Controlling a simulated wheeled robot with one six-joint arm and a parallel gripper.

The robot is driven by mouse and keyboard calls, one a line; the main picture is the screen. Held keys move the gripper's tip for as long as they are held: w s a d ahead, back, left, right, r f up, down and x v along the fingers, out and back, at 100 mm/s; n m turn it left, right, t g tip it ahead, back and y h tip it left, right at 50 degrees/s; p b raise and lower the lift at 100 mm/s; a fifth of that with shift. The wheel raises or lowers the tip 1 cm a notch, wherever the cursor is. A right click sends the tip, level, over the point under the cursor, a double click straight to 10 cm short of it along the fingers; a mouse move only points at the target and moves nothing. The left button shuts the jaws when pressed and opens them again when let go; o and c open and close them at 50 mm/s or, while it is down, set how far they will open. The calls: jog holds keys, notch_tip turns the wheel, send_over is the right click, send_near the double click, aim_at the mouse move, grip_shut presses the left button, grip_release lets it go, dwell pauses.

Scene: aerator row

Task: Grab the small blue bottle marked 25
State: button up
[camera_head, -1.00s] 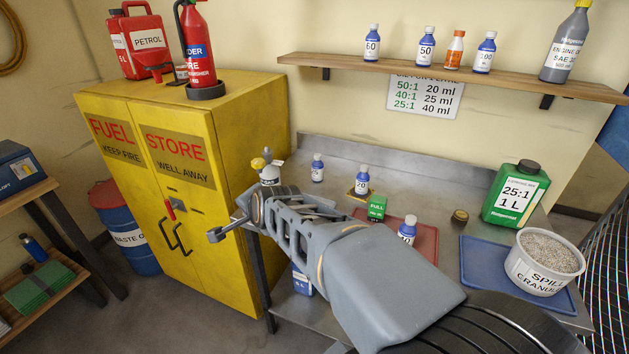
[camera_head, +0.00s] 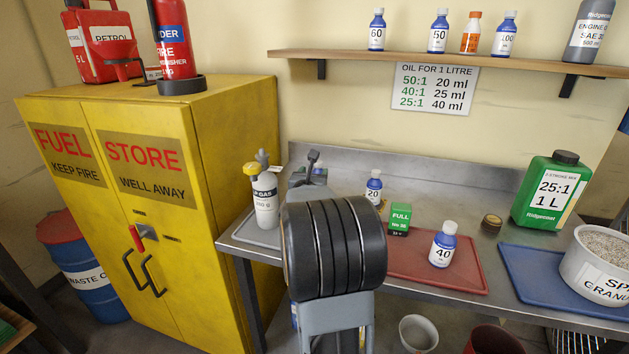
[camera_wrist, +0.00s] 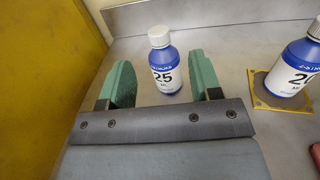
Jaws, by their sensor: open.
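The small blue bottle marked 25 (camera_wrist: 163,68) stands upright on the metal bench in the wrist view, with a white cap and white label. My gripper (camera_wrist: 158,78) is open, and its two green fingers show to the left and right of this bottle, with gaps on both sides. I cannot tell how far the bottle sits beyond the fingertips. In the head view my arm hides most of this bottle; only a bit of its top (camera_head: 320,170) shows behind my wrist.
A bottle marked 20 (camera_head: 374,187) stands to the right on a yellow-edged plate (camera_wrist: 262,98). A gas canister (camera_head: 265,200) stands left. A green box (camera_head: 400,218), a bottle marked 40 (camera_head: 443,245) on a red tray (camera_head: 410,267), and a yellow cabinet (camera_head: 230,130) are nearby.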

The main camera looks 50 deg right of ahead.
aim_at(317, 164)
jog(key=x, duration=0.4)
jog(key=shift+d, duration=0.15)
jog(key=shift+p+x, duration=0.95)
jog(key=shift+x, duration=1.7)
jog(key=shift+w+r, duration=0.1)
jog(key=shift+w, duration=0.05)
grip_shut()
